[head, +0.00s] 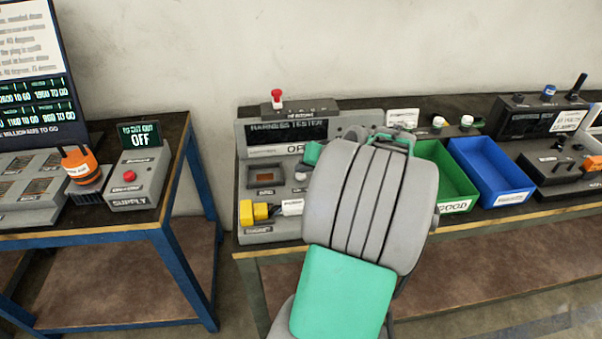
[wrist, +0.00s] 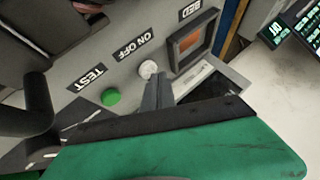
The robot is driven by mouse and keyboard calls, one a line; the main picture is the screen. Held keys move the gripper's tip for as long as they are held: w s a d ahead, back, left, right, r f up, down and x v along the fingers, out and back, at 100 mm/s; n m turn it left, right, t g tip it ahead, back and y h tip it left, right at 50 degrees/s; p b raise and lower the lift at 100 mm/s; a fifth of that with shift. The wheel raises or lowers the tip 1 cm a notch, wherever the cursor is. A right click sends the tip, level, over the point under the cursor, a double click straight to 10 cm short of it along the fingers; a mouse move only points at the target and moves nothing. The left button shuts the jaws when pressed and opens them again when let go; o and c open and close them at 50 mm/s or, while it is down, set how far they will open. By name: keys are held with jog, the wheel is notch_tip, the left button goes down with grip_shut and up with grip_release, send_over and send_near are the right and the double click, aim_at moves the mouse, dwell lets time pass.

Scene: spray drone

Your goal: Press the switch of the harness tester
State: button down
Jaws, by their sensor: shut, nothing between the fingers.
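The grey harness tester (head: 268,218) stands on the middle bench in the head view, with a dark display on its upright back. My arm hides the right part of its panel. In the wrist view the tester panel (wrist: 118,72) shows a pale round switch (wrist: 148,68) by the ON OFF label and a green button (wrist: 111,96) by the TEST label. My gripper (wrist: 157,82) is shut and empty. Its tips are right beside the pale switch; I cannot tell whether they touch it. In the head view the fingertips are hidden behind my wrist.
A red-topped plunger (head: 277,97) stands on top of the tester. Yellow connectors (head: 253,211) sit at its front left. A green bin (head: 445,175) and a blue bin (head: 490,170) lie to the right. A supply box (head: 137,182) reading OFF is on the left bench.

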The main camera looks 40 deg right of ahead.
aim_at(303, 176)
jog(key=shift+r, duration=0.3)
notch_tip(303, 176, up, 6)
jog(key=p, duration=0.4)
jog(key=shift+p, duration=0.4)
